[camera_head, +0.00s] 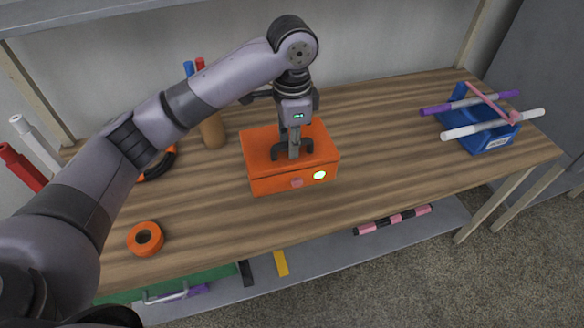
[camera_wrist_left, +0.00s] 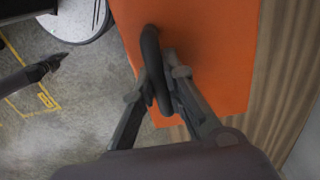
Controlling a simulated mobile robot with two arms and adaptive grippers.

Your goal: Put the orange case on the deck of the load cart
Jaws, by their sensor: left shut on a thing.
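The orange case (camera_head: 268,178) sits on the wooden bench top in the head view, with a dark handle on its lid and a glowing round light on its front. My left gripper (camera_head: 293,152) comes down from above and is shut on the case's handle. In the left wrist view the fingers (camera_wrist_left: 172,95) close around the dark handle (camera_wrist_left: 152,60), with the orange lid (camera_wrist_left: 220,40) below. My right gripper does not show. No load cart can be made out for certain.
The wooden bench (camera_head: 390,170) holds an orange tape roll (camera_head: 145,238) at front left, a brown cylinder (camera_head: 213,132) behind, and a blue holder (camera_head: 480,132) with rods at right. A lower shelf (camera_head: 330,262) holds loose items. Bench room right of the case is clear.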

